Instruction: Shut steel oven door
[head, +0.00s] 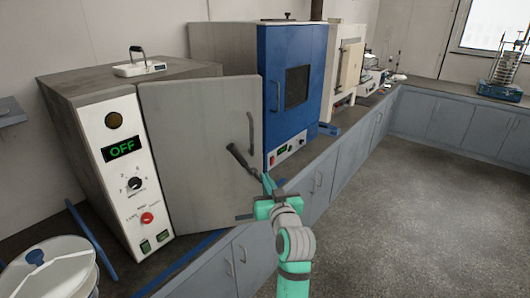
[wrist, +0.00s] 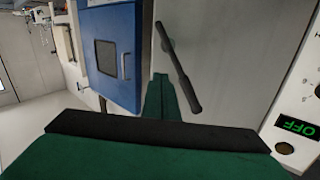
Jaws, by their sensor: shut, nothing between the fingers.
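The steel oven (head: 105,120) stands at the left on the counter, with a lit OFF display. Its plain grey door (head: 190,130) is ajar, its free edge swung out past the oven's right side. The door also shows in the wrist view (wrist: 220,50). A dark bar handle (head: 240,158) slants across the door; it also shows in the wrist view (wrist: 178,68). My gripper (head: 267,182) is shut and empty, close to the handle's lower end at the door's free edge. In the wrist view my green fingers (wrist: 160,85) lie beside the handle; contact cannot be told.
A blue oven (head: 292,85) stands just right of the steel door, also seen in the wrist view (wrist: 112,50). A white bucket (head: 50,270) is at the front left. Grey cabinets (head: 335,170) run below the counter. The floor (head: 400,220) to the right is clear.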

